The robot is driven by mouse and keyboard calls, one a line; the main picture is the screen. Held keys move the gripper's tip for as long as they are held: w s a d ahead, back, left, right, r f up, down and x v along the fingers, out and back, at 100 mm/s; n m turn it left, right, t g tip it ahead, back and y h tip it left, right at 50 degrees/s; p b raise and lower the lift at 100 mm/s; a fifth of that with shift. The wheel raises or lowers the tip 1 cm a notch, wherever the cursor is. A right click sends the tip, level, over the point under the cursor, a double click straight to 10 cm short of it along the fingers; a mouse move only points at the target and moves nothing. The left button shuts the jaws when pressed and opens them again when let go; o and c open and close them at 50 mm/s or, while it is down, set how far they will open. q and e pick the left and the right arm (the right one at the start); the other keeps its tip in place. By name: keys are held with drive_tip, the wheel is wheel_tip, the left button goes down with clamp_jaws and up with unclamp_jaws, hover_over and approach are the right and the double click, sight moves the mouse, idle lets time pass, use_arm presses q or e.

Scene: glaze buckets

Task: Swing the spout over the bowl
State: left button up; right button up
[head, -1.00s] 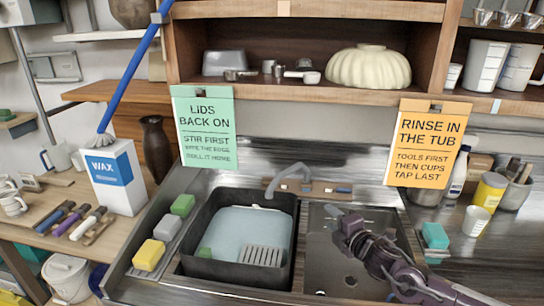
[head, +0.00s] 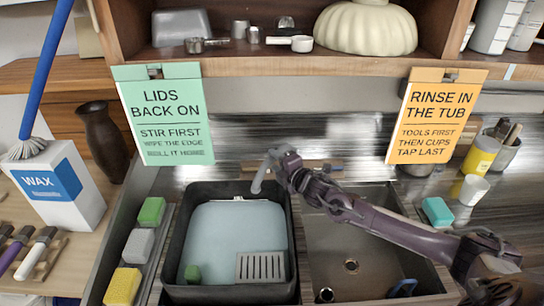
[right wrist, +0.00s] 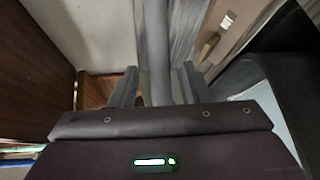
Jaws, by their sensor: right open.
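The grey spout (head: 261,175) curves down to the left, with its tip by the back right rim of the black tub (head: 174,240). My right gripper (head: 279,160) is at the upper part of the spout and hides where it joins its base. In the right wrist view, the open fingers (right wrist: 158,85) stand on either side of the spout (right wrist: 157,45), which passes between them; I cannot tell if they touch it. The bare steel sink bowl (head: 335,240) lies to the right of the tub, under my right forearm. My left gripper is out of view.
The tub holds pale water, a grey grate (head: 262,267) and a green block (head: 192,273). Sponges (head: 139,245) line its left side. A green sign (head: 163,115) and an orange sign (head: 436,118) hang from the shelf above. A teal sponge (head: 437,211) lies right of the bowl.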

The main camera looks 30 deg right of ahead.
drive_tip(key=shift+w+f, duration=0.1)
drive_tip(key=shift+w, duration=0.6)
drive_tip(key=shift+w+a+f, duration=0.15)
drive_tip(key=shift+w+f, duration=0.05)
drive_tip(key=shift+w, duration=0.4)
drive_tip(key=shift+c, duration=0.5)
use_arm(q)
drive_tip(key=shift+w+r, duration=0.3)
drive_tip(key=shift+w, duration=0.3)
use_arm(e)
clamp_jaws()
